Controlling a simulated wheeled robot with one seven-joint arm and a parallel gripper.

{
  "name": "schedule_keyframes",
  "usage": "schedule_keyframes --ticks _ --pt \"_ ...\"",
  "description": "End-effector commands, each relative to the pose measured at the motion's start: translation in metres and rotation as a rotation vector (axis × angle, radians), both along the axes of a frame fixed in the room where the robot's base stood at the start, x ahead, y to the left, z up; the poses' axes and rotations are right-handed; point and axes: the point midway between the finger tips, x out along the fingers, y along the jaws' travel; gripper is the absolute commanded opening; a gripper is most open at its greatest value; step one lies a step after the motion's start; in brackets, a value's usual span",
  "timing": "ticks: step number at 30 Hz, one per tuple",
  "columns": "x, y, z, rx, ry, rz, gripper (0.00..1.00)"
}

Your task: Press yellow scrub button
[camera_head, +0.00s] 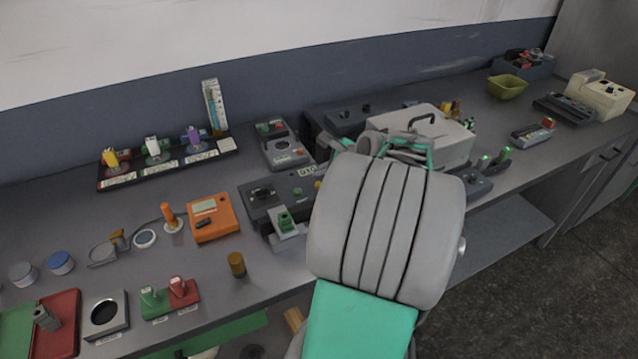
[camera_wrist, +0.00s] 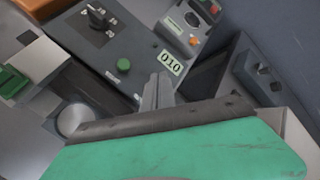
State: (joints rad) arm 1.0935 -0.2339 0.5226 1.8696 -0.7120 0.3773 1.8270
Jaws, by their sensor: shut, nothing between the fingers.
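A dark grey control box (camera_head: 262,202) stands on the bench left of my arm, with a "010" label, a black knob and a green button (camera_head: 297,191). A small yellow button (camera_head: 318,186) shows on it at the edge of my arm. In the wrist view the box (camera_wrist: 75,37) shows its green button (camera_wrist: 124,65), but no yellow button can be made out; the fingers cover part of the panel. My gripper (camera_wrist: 161,76) is shut and empty over the box, beside the label. Contact with the panel cannot be told. In the head view my arm hides the fingers.
An orange box (camera_head: 213,219) and a green block on a pale base (camera_head: 286,223) are at the control box's left and front. A grey unit (camera_head: 285,153) with an orange button stands behind. A pale case (camera_head: 448,135) is right of my arm. The wall closes the back.

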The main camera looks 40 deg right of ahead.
Motion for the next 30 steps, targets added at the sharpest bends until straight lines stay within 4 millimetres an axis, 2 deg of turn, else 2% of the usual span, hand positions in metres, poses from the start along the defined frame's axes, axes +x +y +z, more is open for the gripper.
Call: schedule_keyframes --ticks 30 --pt "0.0 0.0001 -0.0093 0.0 0.0 0.0 0.0"
